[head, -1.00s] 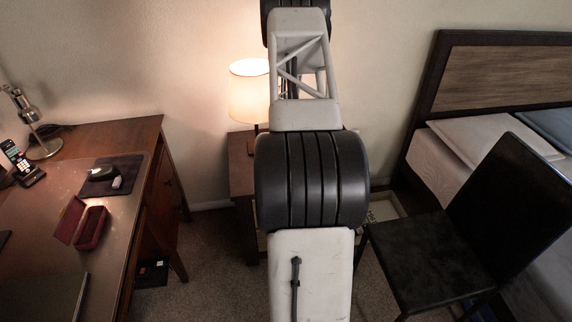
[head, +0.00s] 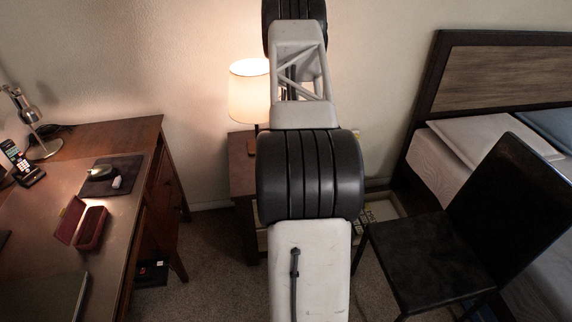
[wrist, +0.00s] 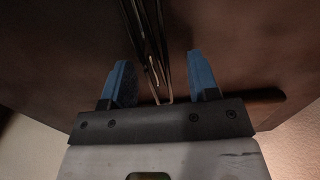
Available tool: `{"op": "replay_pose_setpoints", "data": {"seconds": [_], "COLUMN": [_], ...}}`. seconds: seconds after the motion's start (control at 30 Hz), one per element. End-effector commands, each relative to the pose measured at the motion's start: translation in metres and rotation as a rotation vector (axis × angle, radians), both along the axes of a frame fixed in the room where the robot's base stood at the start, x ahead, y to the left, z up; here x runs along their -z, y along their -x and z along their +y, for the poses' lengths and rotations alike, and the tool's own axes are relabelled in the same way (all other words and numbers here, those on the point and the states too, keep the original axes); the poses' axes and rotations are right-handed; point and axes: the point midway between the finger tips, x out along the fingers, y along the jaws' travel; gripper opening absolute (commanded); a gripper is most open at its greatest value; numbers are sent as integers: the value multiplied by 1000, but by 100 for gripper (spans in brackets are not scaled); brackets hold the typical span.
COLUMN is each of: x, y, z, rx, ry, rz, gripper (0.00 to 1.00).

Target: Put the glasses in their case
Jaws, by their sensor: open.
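The red glasses case (head: 92,228) lies open on the desk at the left of the head view, its lid tilted to the left. In the wrist view, my gripper (wrist: 159,64) is open, with one blue finger on each side. A thin dark object with pale, bent ends, apparently the folded glasses (wrist: 147,40), shows between and beyond the fingers. Its far end runs out of the top of the view. A brown wooden surface (wrist: 60,60) lies behind it. I cannot tell whether the fingers touch the glasses. In the head view my arm hides the gripper.
The desk (head: 125,135) also holds a dark mat (head: 125,178) with a mouse (head: 101,172), a phone (head: 24,168) and a metal lamp (head: 42,148). A nightstand (head: 240,165) with a lit lamp (head: 249,92) stands behind my arm. A black chair (head: 440,255) is at the right.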

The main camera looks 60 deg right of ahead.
Motion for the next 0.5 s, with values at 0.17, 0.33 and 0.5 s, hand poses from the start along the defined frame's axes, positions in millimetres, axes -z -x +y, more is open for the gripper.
{"op": "replay_pose_setpoints", "data": {"seconds": [0.17,0.33,0.5], "x": [0,0,0], "y": [0,0,0], "z": [0,0,0], "rx": [0,0,0], "ry": [0,0,0], "rz": [0,0,0], "gripper": [55,46,20]}}
